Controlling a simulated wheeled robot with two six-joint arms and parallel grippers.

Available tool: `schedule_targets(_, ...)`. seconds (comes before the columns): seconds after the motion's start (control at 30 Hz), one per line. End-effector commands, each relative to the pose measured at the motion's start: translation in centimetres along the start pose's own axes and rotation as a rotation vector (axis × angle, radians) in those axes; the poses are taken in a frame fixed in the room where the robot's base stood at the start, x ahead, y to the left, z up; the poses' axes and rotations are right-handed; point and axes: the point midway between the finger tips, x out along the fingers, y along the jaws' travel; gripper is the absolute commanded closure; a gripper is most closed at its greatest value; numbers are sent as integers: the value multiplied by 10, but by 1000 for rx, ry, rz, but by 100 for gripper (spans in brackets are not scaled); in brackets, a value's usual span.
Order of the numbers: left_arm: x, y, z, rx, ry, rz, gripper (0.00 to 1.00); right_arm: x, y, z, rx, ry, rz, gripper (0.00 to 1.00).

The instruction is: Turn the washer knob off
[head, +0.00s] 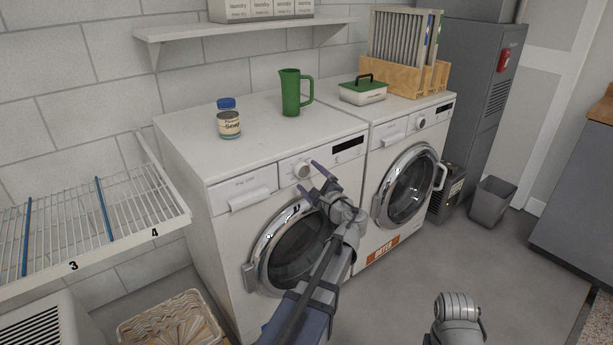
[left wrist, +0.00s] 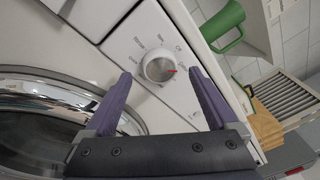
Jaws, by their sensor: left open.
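The washer (head: 190,165) is the white front-loader on the left, with a round chrome-rimmed door. Its knob (head: 302,170) is a round white dial on the front panel, between the drawer and the dark display. My left gripper (head: 312,181) is open in front of the panel. In the wrist view its two purple fingers (left wrist: 160,77) stand on either side of the knob, with visible gaps. My right gripper is not in view.
A blue-lidded jar (head: 229,122) and a green pitcher (head: 291,95) stand on the washer. A dryer (head: 376,150) adjoins it on the right. A wire rack (head: 75,225) and a wicker basket (head: 165,322) are at the left. The floor at right is mostly clear.

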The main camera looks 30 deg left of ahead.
Motion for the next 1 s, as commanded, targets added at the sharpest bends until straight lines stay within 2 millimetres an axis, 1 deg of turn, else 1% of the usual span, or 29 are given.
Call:
schedule_targets(0.03,8,0,-1,0,-2,2,8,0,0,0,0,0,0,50)
schedule_targets(0.2,20,0,0,-1,0,1,8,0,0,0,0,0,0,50)
schedule_targets(0.53,23,0,0,-1,0,1,8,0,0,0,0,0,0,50)
schedule_targets(0.57,22,0,0,-1,0,1,10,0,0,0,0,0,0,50)
schedule_targets(1.0,22,0,0,-1,0,1,60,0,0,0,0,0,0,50)
